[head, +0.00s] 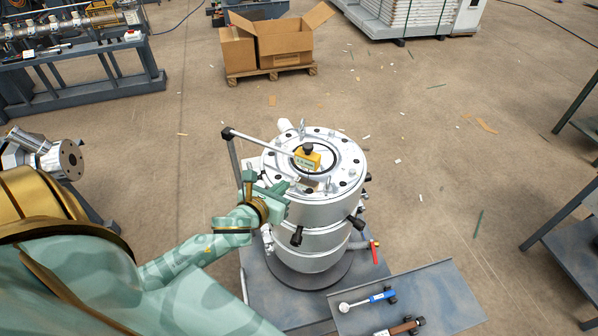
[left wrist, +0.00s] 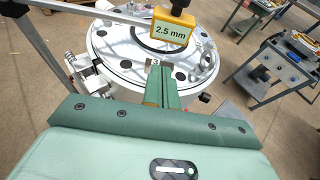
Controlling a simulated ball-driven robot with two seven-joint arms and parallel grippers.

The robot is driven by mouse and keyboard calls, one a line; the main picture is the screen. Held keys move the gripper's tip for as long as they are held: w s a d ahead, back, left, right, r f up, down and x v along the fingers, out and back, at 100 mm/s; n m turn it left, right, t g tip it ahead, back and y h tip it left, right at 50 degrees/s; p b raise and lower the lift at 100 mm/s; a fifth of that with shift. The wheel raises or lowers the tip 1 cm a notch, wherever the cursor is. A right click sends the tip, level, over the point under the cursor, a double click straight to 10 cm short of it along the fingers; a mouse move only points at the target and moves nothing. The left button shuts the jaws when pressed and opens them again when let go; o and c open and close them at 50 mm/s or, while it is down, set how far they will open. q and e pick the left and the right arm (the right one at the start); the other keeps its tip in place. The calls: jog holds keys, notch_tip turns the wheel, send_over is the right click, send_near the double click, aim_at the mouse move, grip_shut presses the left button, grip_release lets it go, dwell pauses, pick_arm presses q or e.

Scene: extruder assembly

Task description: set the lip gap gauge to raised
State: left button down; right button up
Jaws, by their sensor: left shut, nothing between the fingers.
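The lip gap gauge is a yellow block (head: 307,158) with a black knob on top, over the opening of the round silver die head. A pale bar (head: 265,145) runs to it from a post at the left. In the left wrist view the yellow block (left wrist: 173,28) reads "2.5 mm" and appears above the die's top face. I cannot tell whether it touches the die. My left gripper (head: 287,190) is at the die's near left rim, apart from the gauge; its fingers (left wrist: 157,70) are shut and empty. My right gripper is not in view.
The die head (head: 315,210) stands on a grey base, with bolts around its rim. A grey tray (head: 440,295) with a blue-handled tool (head: 367,300) lies at the lower right. An open cardboard box (head: 285,45) sits far back. The floor to the right is mostly clear.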

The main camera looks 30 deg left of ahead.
aim_at(299, 179)
pick_arm(q)
jog(key=x, duration=0.9)
jog(key=shift+w+f, duration=0.15)
jog(key=shift+w, duration=0.15)
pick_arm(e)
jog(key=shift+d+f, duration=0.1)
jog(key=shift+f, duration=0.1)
